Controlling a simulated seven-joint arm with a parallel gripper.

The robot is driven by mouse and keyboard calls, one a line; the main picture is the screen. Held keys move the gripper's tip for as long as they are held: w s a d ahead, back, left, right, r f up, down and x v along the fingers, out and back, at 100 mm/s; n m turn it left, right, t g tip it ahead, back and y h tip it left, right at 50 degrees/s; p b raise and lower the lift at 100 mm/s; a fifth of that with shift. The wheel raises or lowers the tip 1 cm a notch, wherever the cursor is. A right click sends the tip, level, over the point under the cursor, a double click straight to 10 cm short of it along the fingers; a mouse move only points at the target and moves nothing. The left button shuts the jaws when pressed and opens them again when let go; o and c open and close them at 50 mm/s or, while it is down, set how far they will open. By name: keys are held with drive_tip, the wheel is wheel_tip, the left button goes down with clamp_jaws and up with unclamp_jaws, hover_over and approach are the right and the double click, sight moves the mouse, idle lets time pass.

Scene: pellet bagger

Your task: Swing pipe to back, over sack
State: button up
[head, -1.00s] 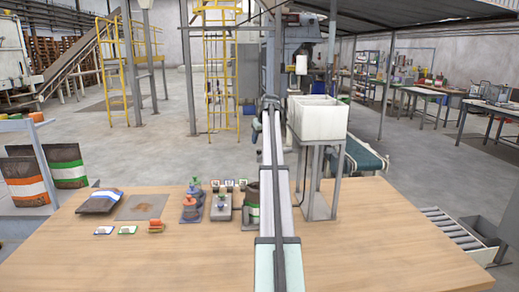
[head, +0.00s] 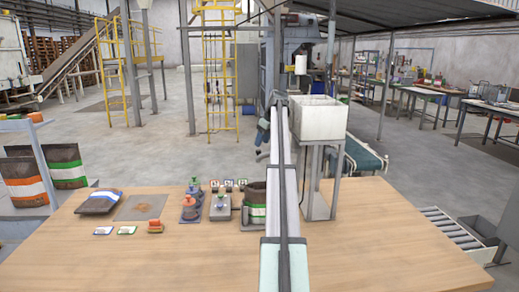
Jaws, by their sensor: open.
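The open sack (head: 256,203), dark with a green and white band, stands upright on the table just left of my arm. My arm reaches forward over the table and covers part of the sack's right side. My gripper (head: 261,155) hangs at the far end of the arm, small and dark, beyond the sack and left of the white hopper (head: 319,119). It is open, and I see nothing held in it. I cannot make out the pipe; my arm hides the area between the sack and the hopper.
The hopper stands on a grey metal frame (head: 319,200) right of my arm. The table's front (head: 160,262) is clear.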

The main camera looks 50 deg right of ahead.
drive_tip(key=x, duration=0.5)
clamp_jaws()
idle(0.4)
